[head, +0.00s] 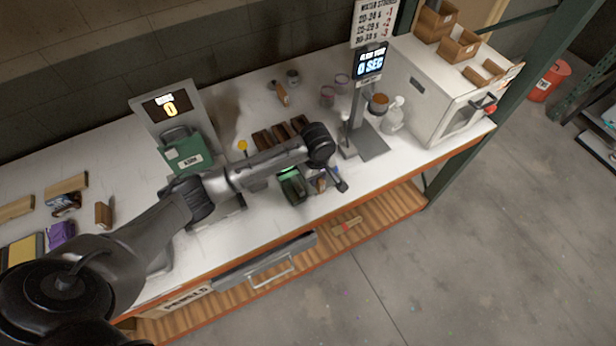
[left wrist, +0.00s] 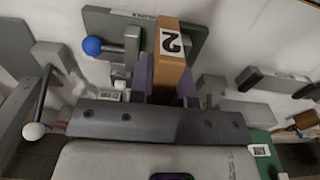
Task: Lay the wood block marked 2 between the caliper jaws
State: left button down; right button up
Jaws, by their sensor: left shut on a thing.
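The wood block marked 2 (left wrist: 171,45) is held upright in the picture between the two purple fingers of my left gripper (left wrist: 167,80), which is shut on it. The block's far end lies over a grey-green plate (left wrist: 100,22) with a small label. Grey metal pieces stand on both sides of the block; I cannot tell which are the caliper jaws (left wrist: 131,45), or whether the block touches them. In the head view my left gripper (head: 321,182) is at the front of the bench, beside a dark green device (head: 292,186), and largely hides the block.
A blue-ball lever (left wrist: 92,46) and a white-ball lever (left wrist: 34,131) stand close left of my gripper. A display post (head: 355,110) stands behind it in the head view. Brown blocks (head: 280,134) lie further back. Other blocks (head: 66,186) lie at the bench's left.

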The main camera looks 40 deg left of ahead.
pick_arm(q)
jog(key=a+f, duration=0.1)
jog(key=w+a, duration=0.1)
jog(key=a, duration=0.1)
jog(key=a+f, duration=0.1)
jog(key=shift+w+a+f, duration=0.15)
jog(key=shift+w+f, duration=0.1)
jog(key=shift+f, duration=2.15)
jog(key=shift+f, duration=0.1)
jog(key=c, duration=1.4)
grip_release()
jog(key=shift+o, duration=0.2)
